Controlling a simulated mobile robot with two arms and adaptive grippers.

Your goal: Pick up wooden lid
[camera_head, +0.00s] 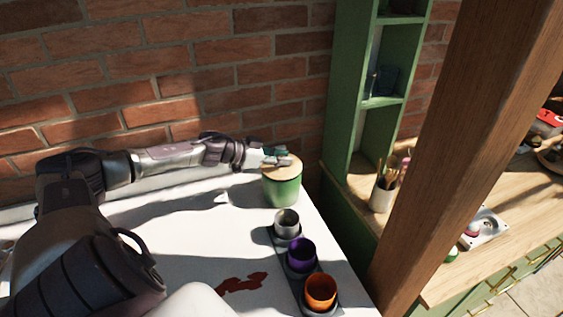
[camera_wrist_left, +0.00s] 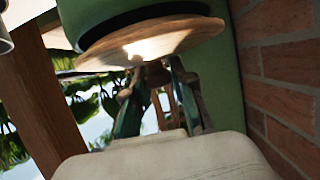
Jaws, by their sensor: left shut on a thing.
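The wooden lid (camera_head: 290,171) is a round, light-brown disc at the top of a green canister (camera_head: 283,190) on the far right corner of the white table. In the left wrist view the lid (camera_wrist_left: 150,40) shows with a small knob, and a dark band lies between it and the canister (camera_wrist_left: 215,8). I cannot tell whether the lid is raised. My left gripper (camera_head: 277,156) is over the lid. In the left wrist view its fingers (camera_wrist_left: 157,82) are shut on the lid's knob. My right gripper is out of view.
A grey cup (camera_head: 287,222), a purple cup (camera_head: 300,254) and an orange cup (camera_head: 320,291) stand in a row along the white table's right edge. A brick wall (camera_head: 200,70) is behind. A green shelf (camera_head: 345,90) and a wooden post (camera_head: 470,130) are to the right.

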